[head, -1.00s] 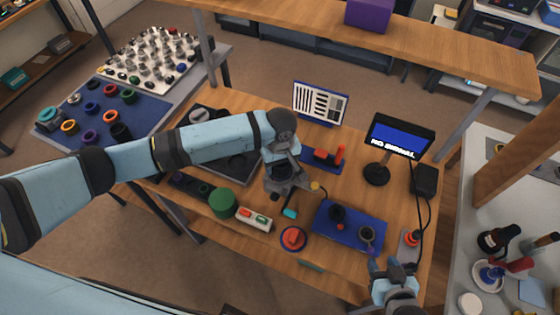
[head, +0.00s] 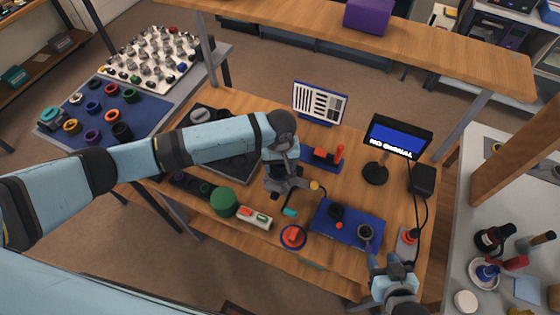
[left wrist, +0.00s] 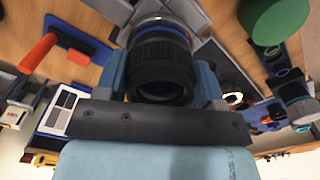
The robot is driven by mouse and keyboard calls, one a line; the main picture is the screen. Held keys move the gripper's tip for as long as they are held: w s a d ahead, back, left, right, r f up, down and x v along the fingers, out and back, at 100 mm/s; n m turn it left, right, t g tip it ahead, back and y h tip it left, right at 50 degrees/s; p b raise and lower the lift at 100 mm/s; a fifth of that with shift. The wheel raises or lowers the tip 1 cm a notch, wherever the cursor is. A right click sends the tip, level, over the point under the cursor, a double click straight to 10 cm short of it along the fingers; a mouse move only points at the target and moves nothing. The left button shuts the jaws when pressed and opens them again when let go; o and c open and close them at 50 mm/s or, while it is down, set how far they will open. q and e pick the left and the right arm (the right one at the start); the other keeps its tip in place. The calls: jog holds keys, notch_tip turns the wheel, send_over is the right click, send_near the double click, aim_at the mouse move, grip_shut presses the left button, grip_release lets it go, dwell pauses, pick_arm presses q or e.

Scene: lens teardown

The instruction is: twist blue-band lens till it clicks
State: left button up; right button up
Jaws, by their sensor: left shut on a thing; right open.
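The blue-band lens (left wrist: 162,68) is a black ribbed barrel with a blue ring near its far end. It sits between the fingers of my left gripper (left wrist: 162,88), which is shut on it. In the head view my left gripper (head: 287,186) is over the middle of the bench, and the arm and hand mostly hide the lens there. My right gripper (head: 371,254) is open at the front edge of the blue mat (head: 322,232), close to a dark ring-shaped part (head: 365,232). I cannot tell whether it touches that part.
A dark lens part (head: 336,211) stands on the mat. A green cylinder (head: 222,201), a box with red and green buttons (head: 254,217) and a red part on a round base (head: 292,236) stand along the front. A monitor (head: 398,138) and a chart stand (head: 320,101) are behind.

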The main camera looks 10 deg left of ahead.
pick_arm(q)
jog(key=shift+m, duration=1.3)
jog(key=shift+m, duration=1.3)
